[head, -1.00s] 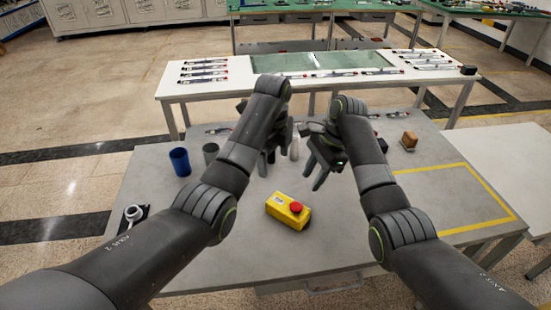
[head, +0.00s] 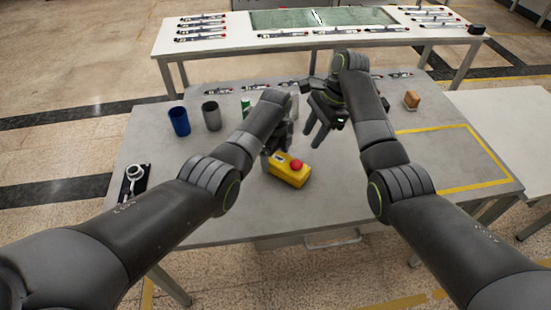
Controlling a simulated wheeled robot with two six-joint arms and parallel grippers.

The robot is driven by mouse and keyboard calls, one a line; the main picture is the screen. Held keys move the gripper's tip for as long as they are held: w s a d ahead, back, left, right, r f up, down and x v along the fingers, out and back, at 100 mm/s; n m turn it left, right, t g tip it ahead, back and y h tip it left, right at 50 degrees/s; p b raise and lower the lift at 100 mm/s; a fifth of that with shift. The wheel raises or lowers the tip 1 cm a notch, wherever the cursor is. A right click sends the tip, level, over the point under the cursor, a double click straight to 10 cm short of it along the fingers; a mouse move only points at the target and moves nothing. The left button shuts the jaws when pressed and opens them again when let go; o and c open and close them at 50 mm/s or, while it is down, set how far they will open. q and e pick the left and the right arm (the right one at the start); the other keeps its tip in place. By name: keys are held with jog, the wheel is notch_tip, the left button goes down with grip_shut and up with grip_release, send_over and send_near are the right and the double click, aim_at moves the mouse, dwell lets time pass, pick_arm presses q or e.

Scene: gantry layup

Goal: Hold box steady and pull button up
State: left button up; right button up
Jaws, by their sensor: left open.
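The yellow box (head: 289,174) lies on the grey table, near its middle. Its red button (head: 297,165) is on top, towards the right end. My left gripper (head: 268,153) is open at the far left end of the box; my own wrist partly hides it, and I cannot tell whether it touches the box. My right gripper (head: 316,130) is above the table, behind and to the right of the box, apart from it. Its fingers point down and look spread, with nothing between them.
A blue cup (head: 179,121), a grey cup (head: 211,116) and a green can (head: 246,106) stand at the back left. A white round part (head: 135,171) lies at the left edge. An orange-brown block (head: 411,100) is at the back right. The yellow-taped area (head: 455,150) is empty.

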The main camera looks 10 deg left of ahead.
pick_arm(q)
jog(key=shift+f, duration=1.05)
jog(key=shift+c, duration=0.3)
